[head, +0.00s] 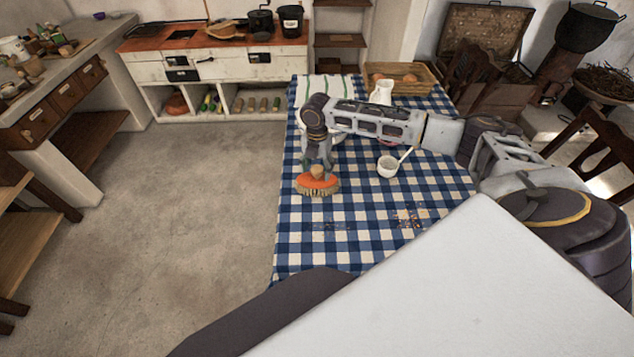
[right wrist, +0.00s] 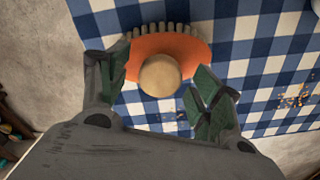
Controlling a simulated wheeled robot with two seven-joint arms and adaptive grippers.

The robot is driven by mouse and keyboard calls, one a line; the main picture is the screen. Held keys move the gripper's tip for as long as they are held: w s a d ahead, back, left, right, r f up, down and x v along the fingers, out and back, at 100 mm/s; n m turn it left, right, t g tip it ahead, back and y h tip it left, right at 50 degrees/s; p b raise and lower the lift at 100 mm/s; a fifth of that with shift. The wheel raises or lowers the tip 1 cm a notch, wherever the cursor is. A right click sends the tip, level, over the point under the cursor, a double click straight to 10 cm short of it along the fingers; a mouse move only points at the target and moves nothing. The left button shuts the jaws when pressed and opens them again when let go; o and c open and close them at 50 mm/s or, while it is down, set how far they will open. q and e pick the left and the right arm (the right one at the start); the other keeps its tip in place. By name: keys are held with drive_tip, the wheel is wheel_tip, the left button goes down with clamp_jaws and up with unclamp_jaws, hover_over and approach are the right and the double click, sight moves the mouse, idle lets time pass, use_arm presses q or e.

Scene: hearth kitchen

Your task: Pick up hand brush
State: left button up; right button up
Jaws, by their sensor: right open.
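The hand brush (head: 318,186) lies on the blue and white checked tablecloth near the table's left edge. It has an orange body, pale bristles and a round wooden knob. My right gripper (head: 318,164) is just above the brush, pointing down. In the right wrist view the gripper (right wrist: 158,92) is open, with one green-padded finger on each side of the round knob (right wrist: 160,76). The orange body (right wrist: 190,50) and bristles show beyond the knob. I cannot tell whether either finger touches the knob. My left gripper is not in view.
A white cup (head: 387,167) with a spoon, a white jug (head: 382,92) and a wicker tray (head: 410,78) stand farther back on the table (head: 300,235). Crumbs (head: 408,218) lie right of the brush. Open floor (head: 200,215) is to the left.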

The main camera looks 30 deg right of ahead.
drive_tip(key=shift+f, duration=0.65)
drive_tip(key=shift+c, duration=0.4)
clamp_jaws()
